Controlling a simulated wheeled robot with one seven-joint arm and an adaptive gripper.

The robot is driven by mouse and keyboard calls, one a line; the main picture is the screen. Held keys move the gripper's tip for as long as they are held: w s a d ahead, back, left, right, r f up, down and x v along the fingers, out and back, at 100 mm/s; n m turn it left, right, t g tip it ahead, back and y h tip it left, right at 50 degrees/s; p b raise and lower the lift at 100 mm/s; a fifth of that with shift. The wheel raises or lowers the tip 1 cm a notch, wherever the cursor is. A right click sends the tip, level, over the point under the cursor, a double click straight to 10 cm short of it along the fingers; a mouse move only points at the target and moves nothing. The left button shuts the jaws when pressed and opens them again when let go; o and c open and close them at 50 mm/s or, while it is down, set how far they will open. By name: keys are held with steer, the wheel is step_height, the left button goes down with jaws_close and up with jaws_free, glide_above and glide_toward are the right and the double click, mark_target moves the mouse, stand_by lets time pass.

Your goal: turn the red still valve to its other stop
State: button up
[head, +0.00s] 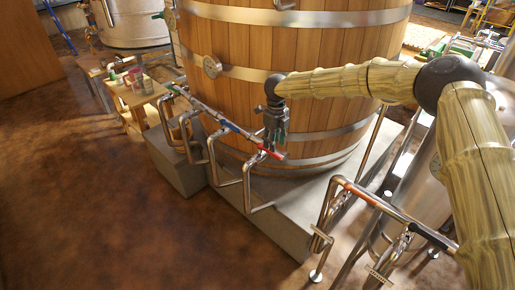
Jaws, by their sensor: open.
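A red valve handle (277,155) sits at the near end of a pipe run in front of the large wooden vat. It lies roughly in line with the pipe, slanting slightly down to the right. My gripper (269,146) points down just above and over this handle, with its jaws open. The fingers hide part of the handle, and I cannot tell whether they touch it. An orange-red handle (366,194) shows on a separate pipe rail at the lower right.
A blue section (229,126) and a green one (173,88) lie farther back along the pipe run. The wooden vat (235,45) stands close behind my gripper on a concrete plinth (278,230). Bent steel pipes stand in front. The brown floor (90,210) at left is clear.

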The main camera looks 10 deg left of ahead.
mark_target(274, 154)
steer(key=shift+f+b, duration=0.95)
steer(key=shift+f, duration=1.3)
steer(key=shift+f, duration=0.1)
steer(key=shift+f+b, duration=0.45)
steer(key=shift+f, duration=0.7)
